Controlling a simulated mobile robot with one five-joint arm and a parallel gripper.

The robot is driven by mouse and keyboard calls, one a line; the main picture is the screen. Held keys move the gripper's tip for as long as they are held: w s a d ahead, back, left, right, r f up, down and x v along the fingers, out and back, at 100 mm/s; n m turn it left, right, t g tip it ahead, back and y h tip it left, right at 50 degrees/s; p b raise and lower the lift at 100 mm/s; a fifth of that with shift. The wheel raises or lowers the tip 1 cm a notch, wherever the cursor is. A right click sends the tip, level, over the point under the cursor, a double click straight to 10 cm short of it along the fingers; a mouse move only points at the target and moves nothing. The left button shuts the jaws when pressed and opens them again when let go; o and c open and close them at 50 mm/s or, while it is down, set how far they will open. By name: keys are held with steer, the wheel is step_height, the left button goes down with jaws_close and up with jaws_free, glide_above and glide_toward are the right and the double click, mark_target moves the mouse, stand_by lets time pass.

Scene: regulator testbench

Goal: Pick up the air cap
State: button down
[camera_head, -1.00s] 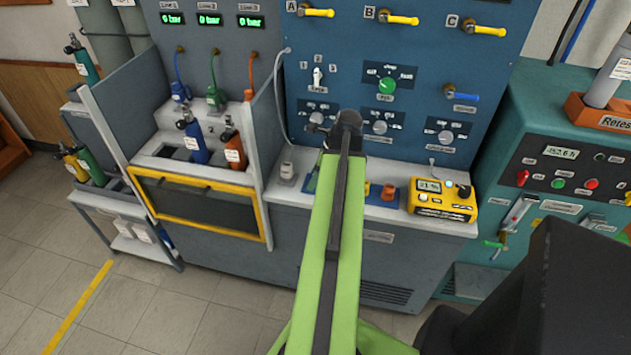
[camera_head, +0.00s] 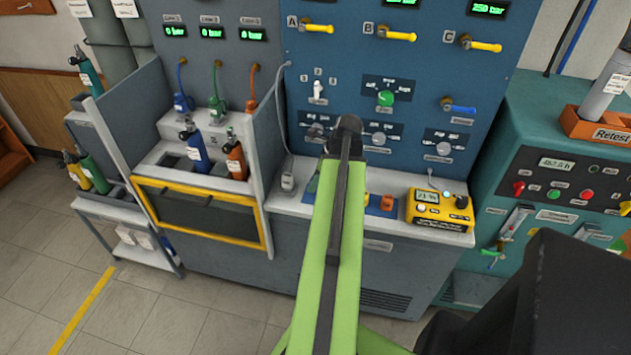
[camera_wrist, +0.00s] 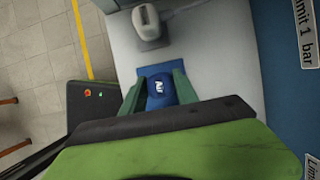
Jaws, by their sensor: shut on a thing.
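The air cap (camera_wrist: 159,91) is blue with white lettering that reads "Air". In the wrist view it sits between the two green fingers of my gripper (camera_wrist: 158,92), which is shut on it. It is over or on the pale bench top; I cannot tell whether it touches the surface.
A grey-white fitting (camera_wrist: 147,22) on a dark pad lies just beyond the cap. An orange cap (camera_head: 387,202) and a yellow device (camera_head: 440,210) are to the right on the bench. The blue panel (camera_head: 340,60) rises behind. Bottles (camera_head: 195,147) stand left behind a divider.

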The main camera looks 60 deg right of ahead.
step_height(320, 180, up, 3)
steer(key=shift+f+p, duration=0.2)
steer(key=shift+p, duration=0.5)
steer(key=s+d+r+p, duration=0.5)
steer(key=s+d, duration=0.1)
steer(key=s, duration=0.4)
steer(key=shift+r+p, duration=0.35)
steer(key=shift+d, duration=0.1)
